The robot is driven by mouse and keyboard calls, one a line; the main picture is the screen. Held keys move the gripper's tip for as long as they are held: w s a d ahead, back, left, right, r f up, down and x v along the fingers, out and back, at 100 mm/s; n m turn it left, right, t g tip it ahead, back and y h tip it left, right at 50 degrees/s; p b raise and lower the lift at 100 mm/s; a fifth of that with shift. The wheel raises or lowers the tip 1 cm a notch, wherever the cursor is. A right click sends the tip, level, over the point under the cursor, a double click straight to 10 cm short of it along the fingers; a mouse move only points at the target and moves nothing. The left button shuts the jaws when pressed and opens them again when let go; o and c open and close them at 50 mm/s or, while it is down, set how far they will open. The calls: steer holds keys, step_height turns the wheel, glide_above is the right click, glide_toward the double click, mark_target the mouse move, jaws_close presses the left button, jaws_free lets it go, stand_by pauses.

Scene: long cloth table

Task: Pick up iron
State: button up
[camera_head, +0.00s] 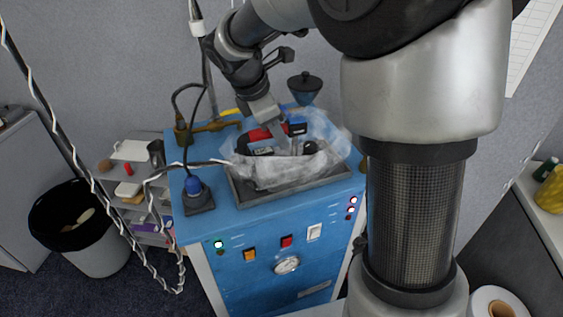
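A dark iron with red parts (259,136) sits at the back left of the tray (240,193) on top of the blue machine. Crumpled whitish cloth or plastic (285,172) lies in the tray and covers part of what is there. My gripper (281,138) points down over the tray, right at the iron in the picture. Its fingertips are small and partly hidden among the dark and red parts. I cannot tell whether it touches the iron or is open or shut.
The blue machine (270,270) has buttons and a gauge in front. A blue-capped fitting (198,187) and cables stand left of the tray. A dark funnel-shaped part (304,88) rises behind. A bin (88,232) and shelf (128,186) stand left.

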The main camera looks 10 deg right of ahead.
jaws_close()
steer(key=shift+w+r, duration=0.1)
steer(key=shift+r, duration=0.05)
steer(key=shift+r, duration=0.1)
